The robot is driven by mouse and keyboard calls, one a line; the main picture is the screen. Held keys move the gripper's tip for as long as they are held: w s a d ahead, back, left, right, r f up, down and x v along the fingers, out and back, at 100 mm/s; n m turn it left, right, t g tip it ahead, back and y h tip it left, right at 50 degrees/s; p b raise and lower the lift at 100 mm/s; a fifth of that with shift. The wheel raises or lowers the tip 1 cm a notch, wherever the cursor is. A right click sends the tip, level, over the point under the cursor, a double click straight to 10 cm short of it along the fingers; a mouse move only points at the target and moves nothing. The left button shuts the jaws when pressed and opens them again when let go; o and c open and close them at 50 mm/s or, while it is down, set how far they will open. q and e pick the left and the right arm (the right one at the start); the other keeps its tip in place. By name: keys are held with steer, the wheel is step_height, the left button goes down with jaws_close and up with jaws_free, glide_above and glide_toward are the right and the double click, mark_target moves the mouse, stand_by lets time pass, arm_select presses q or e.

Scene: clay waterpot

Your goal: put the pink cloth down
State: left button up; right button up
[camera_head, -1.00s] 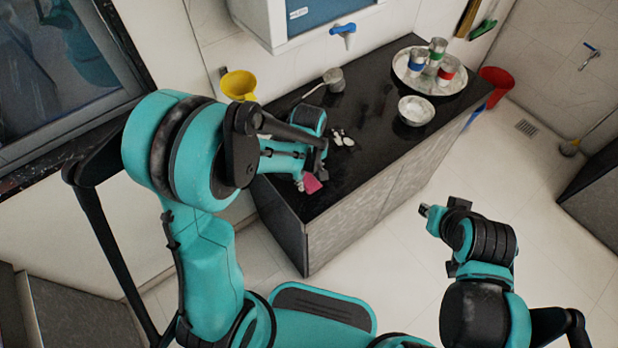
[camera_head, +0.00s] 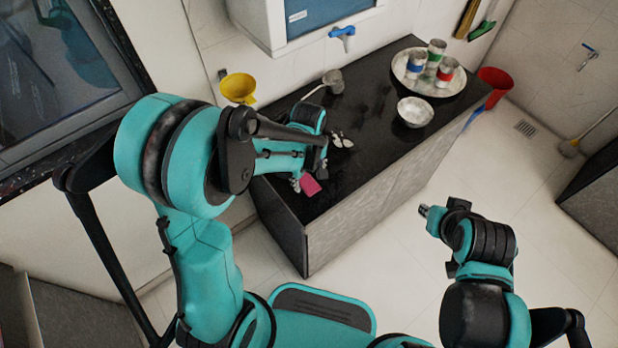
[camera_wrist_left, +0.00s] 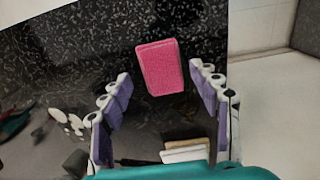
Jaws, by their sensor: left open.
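The pink cloth (camera_head: 310,185) is a small folded-looking rectangle on the near left end of the black counter. In the left wrist view the pink cloth (camera_wrist_left: 159,66) lies on the speckled black top, just beyond and between the spread fingertips, with a gap on each side. My left gripper (camera_wrist_left: 161,80) is open and empty, with purple pads showing on both fingers. In the head view my left gripper (camera_head: 302,176) is just behind the cloth and partly hidden by its own arm. My right gripper (camera_head: 436,208) is over the floor, away from the counter.
The black counter (camera_head: 362,98) has white stones (camera_head: 341,140), a metal ladle (camera_head: 333,80), a bowl (camera_head: 415,112) and a tray (camera_head: 403,61) with several metal cups. The counter's near edge is close to the cloth.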

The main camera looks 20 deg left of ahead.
mark_target(308, 182)
arm_select(q)
step_height(308, 182, up, 11)
steer(key=p, duration=0.4)
steer(key=s+a+r+m+t, duration=0.4)
steer(key=s+r+m+t, duration=0.3)
steer(key=s+m, duration=0.3)
steer(key=shift+s+a+r, duration=0.15)
steer(key=shift+a+r, duration=0.2)
steer(key=shift+r, duration=0.3)
stand_by(0.4)
